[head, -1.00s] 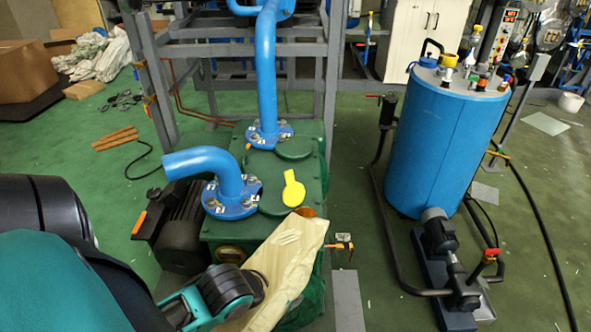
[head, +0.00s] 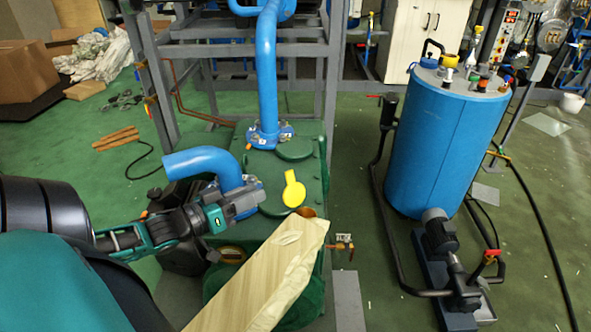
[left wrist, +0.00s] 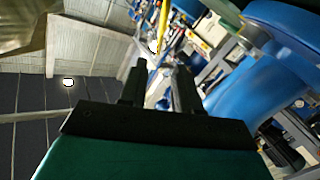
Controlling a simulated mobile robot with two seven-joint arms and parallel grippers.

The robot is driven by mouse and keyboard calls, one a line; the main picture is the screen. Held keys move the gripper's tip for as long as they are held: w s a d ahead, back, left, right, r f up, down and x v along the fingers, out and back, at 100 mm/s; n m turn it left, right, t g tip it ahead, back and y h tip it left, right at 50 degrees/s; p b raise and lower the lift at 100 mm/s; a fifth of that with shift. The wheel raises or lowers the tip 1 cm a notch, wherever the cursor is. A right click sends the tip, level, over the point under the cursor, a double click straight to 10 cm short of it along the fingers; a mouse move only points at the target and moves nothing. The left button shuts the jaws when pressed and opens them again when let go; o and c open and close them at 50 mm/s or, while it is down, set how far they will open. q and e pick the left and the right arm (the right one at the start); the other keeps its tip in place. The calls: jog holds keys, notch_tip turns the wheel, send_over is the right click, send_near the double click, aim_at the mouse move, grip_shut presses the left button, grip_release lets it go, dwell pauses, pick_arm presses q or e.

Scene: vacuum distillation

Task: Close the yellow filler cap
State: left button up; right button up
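The yellow filler cap (head: 293,193) sits on the green pump housing (head: 310,170), its narrow tab pointing up in the head view. It seems to stand raised, just behind an orange-brown round opening (head: 306,212). My right gripper is not in view.
A blue elbow pipe (head: 205,162) and a tall blue pipe (head: 267,80) rise from the housing. A small red-handled valve (head: 342,241) is to the right. A blue tank (head: 440,145) stands farther right.

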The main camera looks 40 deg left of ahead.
aim_at(292, 170)
pick_arm(q)
jog(key=x, duration=0.4)
jog(key=b+x, duration=0.1)
jog(key=x, duration=0.2)
jog(key=r+b+x, duration=0.1)
jog(key=x, duration=0.3)
jog(key=shift+w+r, duration=0.1)
jog(key=shift+w, duration=0.3)
jog(key=shift+w+d, duration=0.1)
jog(key=shift+w, duration=0.4)
grip_shut()
dwell(0.8)
